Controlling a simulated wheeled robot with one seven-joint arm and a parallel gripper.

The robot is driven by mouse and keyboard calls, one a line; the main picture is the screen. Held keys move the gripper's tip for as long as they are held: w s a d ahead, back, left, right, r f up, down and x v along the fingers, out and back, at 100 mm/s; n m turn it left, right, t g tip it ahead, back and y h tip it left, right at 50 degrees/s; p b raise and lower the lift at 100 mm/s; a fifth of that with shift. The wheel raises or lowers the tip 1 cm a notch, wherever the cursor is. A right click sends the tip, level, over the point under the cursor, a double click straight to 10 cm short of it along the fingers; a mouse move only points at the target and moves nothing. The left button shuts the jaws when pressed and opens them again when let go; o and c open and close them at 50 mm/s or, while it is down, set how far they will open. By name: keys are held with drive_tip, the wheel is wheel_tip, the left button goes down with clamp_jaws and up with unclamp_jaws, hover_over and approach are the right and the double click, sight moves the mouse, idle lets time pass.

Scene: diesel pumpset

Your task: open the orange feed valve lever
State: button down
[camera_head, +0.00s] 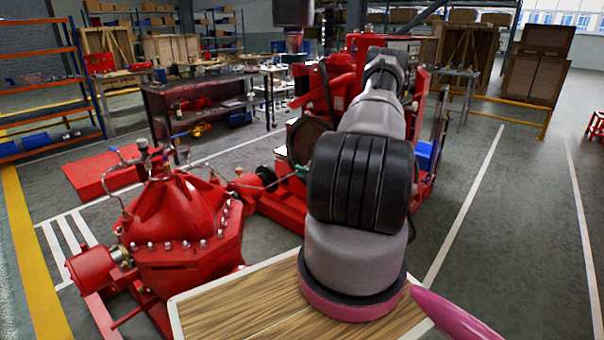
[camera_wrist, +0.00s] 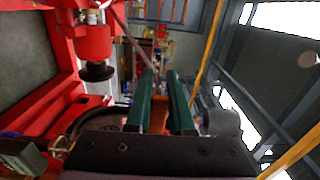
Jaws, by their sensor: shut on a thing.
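In the wrist view my gripper (camera_wrist: 160,76) has two green fingers standing close together, with a narrow gap between them. An orange piece, which I take for the feed valve lever (camera_wrist: 158,118), shows low in that gap, between the fingers near the palm. Both fingers flank it and the gripper is shut on it. The lever's pivot and the valve body are hidden. In the head view my arm covers most of that area; a small green part of my gripper (camera_head: 301,172) shows left of the arm, beside the red pumpset. The lever's angle cannot be read.
The red pump casing (camera_head: 185,225) with bolts and thin pipes stands at the left front. The red engine frame (camera_head: 425,160) stands behind my arm. A workbench (camera_head: 200,108) and shelves (camera_head: 45,90) are at the back left. The floor (camera_head: 510,235) on the right is clear.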

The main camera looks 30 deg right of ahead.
drive_tip(key=c, duration=0.8)
unclamp_jaws()
drive_tip(key=shift+s, duration=0.15)
drive_tip(key=v, duration=1)
drive_tip(key=shift+s+d, duration=0.2)
drive_tip(key=shift+s, duration=0.05)
